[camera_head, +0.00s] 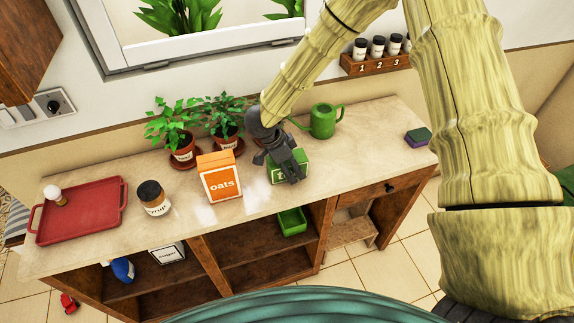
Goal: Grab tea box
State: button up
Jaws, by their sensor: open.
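A green box (302,158) with partly covered white lettering, which looks like the tea box, stands on the countertop right of the orange oats box. My gripper (290,174) is open and reaches down over this box from behind. Its dark fingers hide part of the box's top and front. I cannot tell whether the fingers touch the box.
The orange oats box (220,178) stands close on the left. Two potted plants (182,146) and a green watering can (323,121) stand behind.

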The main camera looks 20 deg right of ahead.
jog(key=shift+f, duration=0.3)
dwell(0.5)
jog(key=c, duration=1)
